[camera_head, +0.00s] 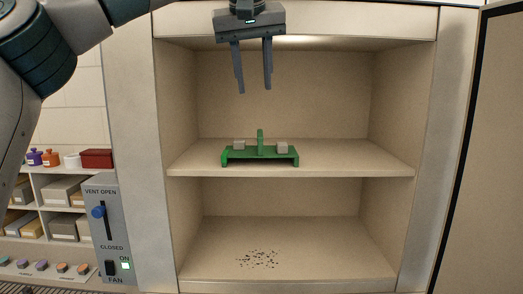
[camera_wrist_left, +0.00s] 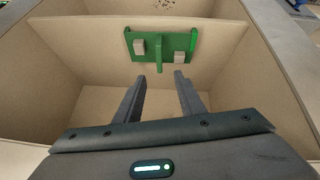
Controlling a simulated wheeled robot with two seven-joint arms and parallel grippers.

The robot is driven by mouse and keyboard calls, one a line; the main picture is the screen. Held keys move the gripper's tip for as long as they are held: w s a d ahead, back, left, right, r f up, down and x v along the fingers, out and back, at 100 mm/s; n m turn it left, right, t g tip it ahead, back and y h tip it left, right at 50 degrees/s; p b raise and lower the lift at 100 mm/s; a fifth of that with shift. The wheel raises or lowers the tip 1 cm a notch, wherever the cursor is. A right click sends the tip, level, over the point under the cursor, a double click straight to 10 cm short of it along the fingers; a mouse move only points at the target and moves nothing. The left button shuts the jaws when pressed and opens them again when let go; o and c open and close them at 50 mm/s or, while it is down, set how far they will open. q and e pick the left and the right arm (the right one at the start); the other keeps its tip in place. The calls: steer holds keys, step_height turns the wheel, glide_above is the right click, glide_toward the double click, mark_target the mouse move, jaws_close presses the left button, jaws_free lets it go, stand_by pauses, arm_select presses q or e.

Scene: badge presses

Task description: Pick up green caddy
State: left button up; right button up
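The green caddy (camera_head: 260,155) stands on the middle shelf of the cabinet. It has an upright handle post in its centre and a small pale block on each side of the post. It also shows in the left wrist view (camera_wrist_left: 178,45), beyond my fingertips. My left gripper (camera_head: 254,90) is open and empty, above the caddy and apart from it, near the cabinet's top opening. Its two fingers (camera_wrist_left: 160,80) point toward the caddy in the left wrist view. My right gripper is in neither view.
The cabinet's middle shelf (camera_head: 350,165) is bare on both sides of the caddy. Dark specks (camera_head: 258,259) lie on the cabinet floor. An open door (camera_head: 485,150) stands at the right. A vent and fan panel (camera_head: 105,235) is at the left, beside shelves with boxes and jars.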

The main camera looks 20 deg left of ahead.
arm_select(q)
steer(key=p, duration=0.3)
glide_toward(260, 133)
steer(key=x, duration=0.4)
steer(key=shift+f, duration=0.3)
steer(key=shift+w+a+f, duration=0.1)
steer(key=shift+w+f, duration=0.1)
steer(key=shift+f, duration=0.2)
steer(key=shift+w+a+f+p, duration=0.1)
steer(key=shift+w+f+p, duration=0.45)
steer(key=shift+p, duration=0.45)
steer(key=p+x, duration=0.1)
steer(key=x, duration=0.2)
steer(key=shift+w+r, duration=0.1)
steer(key=shift+r, duration=0.05)
steer(key=shift+w+f, duration=0.15)
steer(key=shift+f, duration=0.2)
